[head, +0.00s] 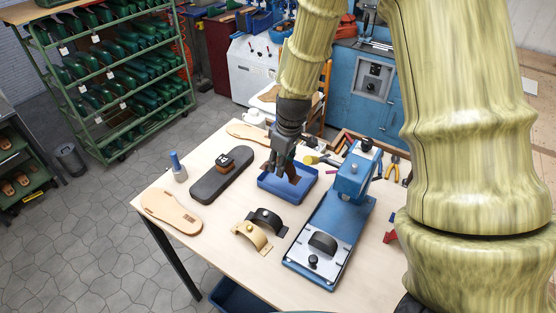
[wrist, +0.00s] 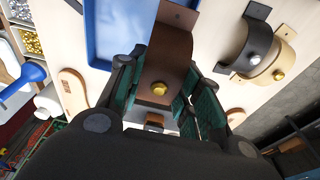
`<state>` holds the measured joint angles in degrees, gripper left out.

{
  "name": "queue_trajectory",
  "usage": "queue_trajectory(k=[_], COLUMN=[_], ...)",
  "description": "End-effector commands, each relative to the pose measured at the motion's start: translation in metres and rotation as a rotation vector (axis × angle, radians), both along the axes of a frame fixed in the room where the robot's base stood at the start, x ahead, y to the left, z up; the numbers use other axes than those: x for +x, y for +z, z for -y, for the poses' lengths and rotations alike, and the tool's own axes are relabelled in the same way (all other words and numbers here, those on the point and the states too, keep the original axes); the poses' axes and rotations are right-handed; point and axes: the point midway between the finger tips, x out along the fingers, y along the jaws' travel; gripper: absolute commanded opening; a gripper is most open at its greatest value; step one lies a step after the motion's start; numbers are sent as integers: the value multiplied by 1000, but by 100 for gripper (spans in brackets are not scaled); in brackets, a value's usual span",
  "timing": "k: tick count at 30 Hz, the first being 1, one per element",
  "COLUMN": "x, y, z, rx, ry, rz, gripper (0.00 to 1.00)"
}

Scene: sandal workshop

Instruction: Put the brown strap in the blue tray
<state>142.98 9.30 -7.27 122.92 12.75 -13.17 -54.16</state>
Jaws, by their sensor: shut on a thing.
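The brown strap (wrist: 165,65), a curved band with a brass-coloured stud, is held between the green-padded fingers of my gripper (wrist: 160,95). In the head view my gripper (head: 283,158) points down, and the strap (head: 293,173) shows below it, in front of the blue tray (head: 273,190). The fingers hide part of the strap. The tray also shows in the wrist view (wrist: 117,35), with the strap overlapping its right side. I cannot tell whether the strap touches the tray. The visible tray floor looks empty.
A blue press (head: 328,225) stands right of the tray. A black strap (head: 267,217) and a tan strap (head: 250,233) lie in front. A dark sole form (head: 210,183) with a brown piece lies left, beside a tan sole (head: 170,210). Pliers (head: 392,168) lie right.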

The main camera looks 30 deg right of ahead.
Motion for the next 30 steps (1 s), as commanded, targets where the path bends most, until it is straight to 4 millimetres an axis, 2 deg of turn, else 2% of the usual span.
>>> queue_trajectory(k=[24, 30], x=[1, 1], y=[-61, -71], z=[-2, -2], rx=[1, 1], ry=[2, 2], rz=[0, 0], gripper=[17, 17])
